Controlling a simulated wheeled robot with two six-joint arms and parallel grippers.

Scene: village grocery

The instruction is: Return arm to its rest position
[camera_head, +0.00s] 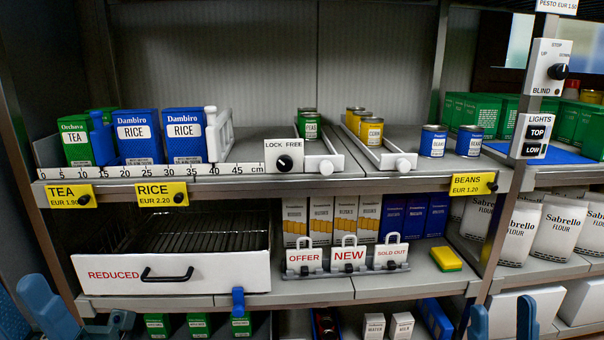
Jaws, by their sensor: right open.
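My right gripper (503,320) shows at the bottom right edge. Its two blue fingers stand upright and apart, with nothing visible between them. It is in front of the lower shelves, and the rest of that arm is out of the picture. At the bottom left corner, a blue part of my left arm or gripper (48,308) shows in front of the lower shelf. Its jaw opening cannot be made out.
The upper shelf holds tea, rice boxes (138,135) and several cans (433,141). A white REDUCED drawer front (170,273), sign holders (348,258) and a yellow-green sponge (446,258) are below. A post (535,95) carries switches. Flour bags (560,230) stand at right.

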